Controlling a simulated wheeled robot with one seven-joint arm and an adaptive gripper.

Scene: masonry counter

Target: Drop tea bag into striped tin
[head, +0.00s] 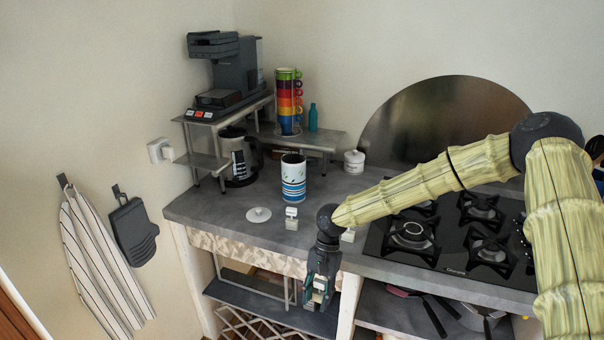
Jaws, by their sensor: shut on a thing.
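The striped tin (293,181), white with blue bands, stands upright and open on the grey counter. A round white lid (258,214) with a knob lies to its left front. My gripper (318,296) points down in front of the counter's front edge, to the right of and lower than the tin. It is shut on a small pale thing (320,284), which looks like a tea bag; the fingers partly hide it. A small white block-like item (291,217) stands on the counter in front of the tin. A similar one (348,235) shows beside my arm.
A gas hob (450,239) fills the right side of the counter (222,205), partly behind my arm. A stepped shelf (305,140) at the back holds a coffee machine (225,73) and a stack of coloured cups (289,102). A white lidded pot (354,161) stands behind.

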